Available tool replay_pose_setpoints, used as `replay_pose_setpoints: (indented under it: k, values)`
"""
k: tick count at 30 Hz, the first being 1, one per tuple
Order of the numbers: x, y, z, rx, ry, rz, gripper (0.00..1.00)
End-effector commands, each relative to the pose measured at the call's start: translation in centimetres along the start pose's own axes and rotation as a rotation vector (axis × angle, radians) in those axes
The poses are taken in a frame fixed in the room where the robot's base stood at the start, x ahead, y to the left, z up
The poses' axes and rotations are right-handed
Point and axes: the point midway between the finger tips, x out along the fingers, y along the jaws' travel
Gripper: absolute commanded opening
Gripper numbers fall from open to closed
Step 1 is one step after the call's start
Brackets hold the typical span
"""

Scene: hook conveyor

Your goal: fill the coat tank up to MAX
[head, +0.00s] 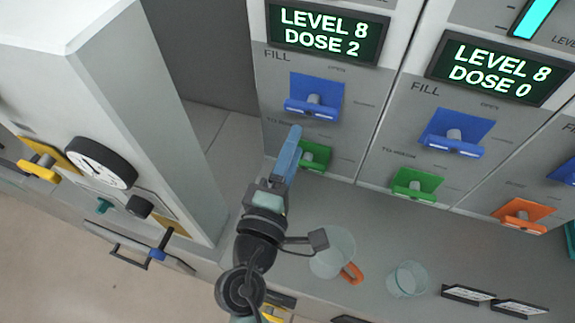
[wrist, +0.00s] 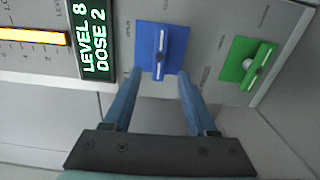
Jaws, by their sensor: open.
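My gripper (head: 294,134) is open and faces the left panel. In the wrist view its two blue fingers (wrist: 157,76) are spread at the lower edge of the blue FILL plate. The blue FILL lever (head: 313,104) sits between their lines in the wrist view (wrist: 160,50); I cannot tell whether they touch it. Above it a display (head: 325,33) reads LEVEL 8, DOSE 2. An orange level bar (wrist: 35,37) with a scale shows beside this display in the wrist view. No label naming the coat tank or its MAX mark is legible.
A green lever (head: 314,156) is below the blue one, partly behind my gripper. The neighbouring panel has a LEVEL 8, DOSE 0 display (head: 497,67), a blue lever (head: 455,140) and a green lever (head: 416,184). An orange-handled jug (head: 332,252) and a clear cup (head: 407,279) stand below.

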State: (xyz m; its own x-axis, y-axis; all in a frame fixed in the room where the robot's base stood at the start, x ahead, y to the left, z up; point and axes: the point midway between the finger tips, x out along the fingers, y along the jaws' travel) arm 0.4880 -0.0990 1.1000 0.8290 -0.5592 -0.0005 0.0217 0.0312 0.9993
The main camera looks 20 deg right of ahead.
Motion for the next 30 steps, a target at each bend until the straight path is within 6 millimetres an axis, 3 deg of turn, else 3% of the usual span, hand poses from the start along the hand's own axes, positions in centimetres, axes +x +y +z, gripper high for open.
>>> replay_pose_setpoints:
  k: [3,8,30]
  values:
    - [-1.9,-0.3,0.0,0.000,0.001,-0.002,0.57]
    - [-3.0,-0.1,0.0,0.000,0.001,0.000,0.57]
    - [-3.1,0.0,0.0,0.000,0.000,0.000,0.57]
